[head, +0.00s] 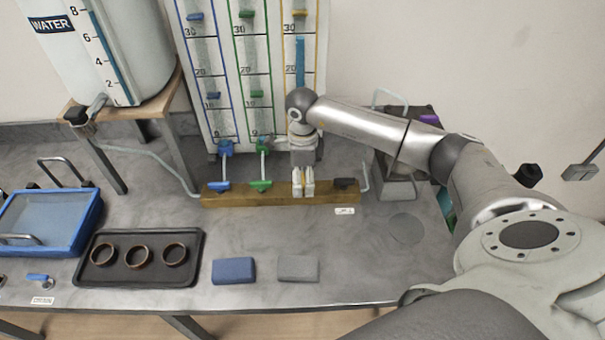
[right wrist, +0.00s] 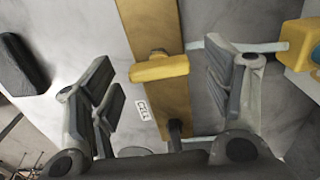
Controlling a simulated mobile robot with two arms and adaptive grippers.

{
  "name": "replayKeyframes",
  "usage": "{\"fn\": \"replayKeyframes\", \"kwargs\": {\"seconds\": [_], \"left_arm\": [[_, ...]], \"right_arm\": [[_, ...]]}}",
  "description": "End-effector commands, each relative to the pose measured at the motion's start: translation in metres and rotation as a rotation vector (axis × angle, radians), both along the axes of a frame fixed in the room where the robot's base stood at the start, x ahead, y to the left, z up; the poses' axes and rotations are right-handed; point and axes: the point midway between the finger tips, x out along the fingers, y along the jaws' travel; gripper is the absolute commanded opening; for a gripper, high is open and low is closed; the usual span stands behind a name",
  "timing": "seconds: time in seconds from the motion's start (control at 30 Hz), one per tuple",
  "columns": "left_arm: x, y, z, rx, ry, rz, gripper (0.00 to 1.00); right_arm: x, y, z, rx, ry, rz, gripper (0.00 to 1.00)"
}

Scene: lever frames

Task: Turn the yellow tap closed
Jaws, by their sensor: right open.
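The yellow tap (right wrist: 160,68) shows in the right wrist view on a wooden bar (right wrist: 150,25). Its handle lies across the bar, roughly in line with the pale pipe (right wrist: 262,47) on the right. My right gripper (right wrist: 157,60) is open, with one finger on each side of the handle and visible gaps between. In the head view the right gripper (head: 303,183) points down over the wooden bar (head: 333,196) and hides the yellow tap. My left gripper is not in view.
On the bar are a blue tap (head: 219,186), a green tap (head: 261,185) and a black tap (head: 344,183). Gauge columns (head: 245,60) stand behind. In front lie a dark tray (head: 100,277) with three rings, a blue block (head: 233,270) and a grey block (head: 298,268).

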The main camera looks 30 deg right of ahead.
Motion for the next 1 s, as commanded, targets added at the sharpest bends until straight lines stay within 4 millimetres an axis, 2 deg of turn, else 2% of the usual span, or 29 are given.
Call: {"fn": "replayKeyframes", "kwargs": {"seconds": [0.1, 0.3, 0.67, 1.0], "left_arm": [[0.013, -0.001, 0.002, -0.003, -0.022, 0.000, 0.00], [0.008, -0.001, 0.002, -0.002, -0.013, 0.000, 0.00], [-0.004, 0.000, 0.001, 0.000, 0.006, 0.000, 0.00], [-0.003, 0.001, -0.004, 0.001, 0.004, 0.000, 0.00]], "right_arm": [[0.000, 0.000, -0.003, 0.001, 0.001, 0.000, 0.73], [0.000, 0.000, -0.004, 0.000, 0.000, 0.000, 0.73], [0.000, 0.000, -0.003, 0.000, 0.000, 0.000, 0.28], [0.000, 0.000, -0.004, -0.001, -0.001, -0.050, 0.28]]}}
